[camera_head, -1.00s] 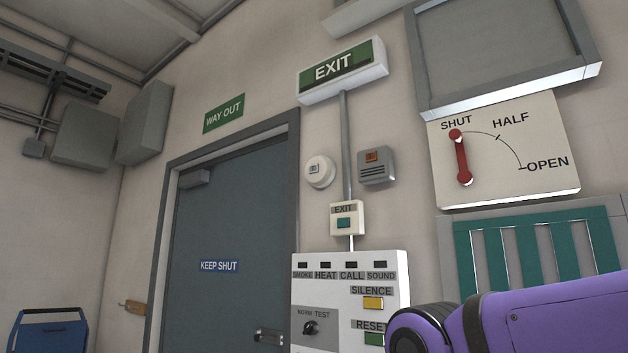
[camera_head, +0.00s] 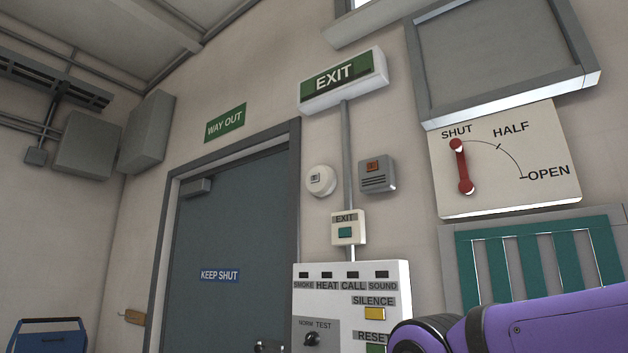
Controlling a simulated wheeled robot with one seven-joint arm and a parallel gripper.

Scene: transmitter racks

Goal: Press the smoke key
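A white alarm panel (camera_head: 345,300) is on the wall at the lower middle, cut off by the bottom edge. Along its top is a row of small dark windows over the labels SMOKE (camera_head: 303,285), HEAT, CALL and SOUND. The dark window above SMOKE (camera_head: 306,275) is at the panel's upper left. A yellow SILENCE key (camera_head: 374,313), a green RESET key (camera_head: 376,349) and a NORM/TEST knob (camera_head: 312,339) are below. No separate key marked smoke shows in this view. My purple arm covers the panel's lower right edge; my gripper is out of view.
An EXIT button box (camera_head: 344,231) sits on a conduit above the panel. A grey door (camera_head: 232,240) marked KEEP SHUT is to the left. A red-handled SHUT/HALF/OPEN lever (camera_head: 462,168) and a teal-slatted vent (camera_head: 535,262) are to the right.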

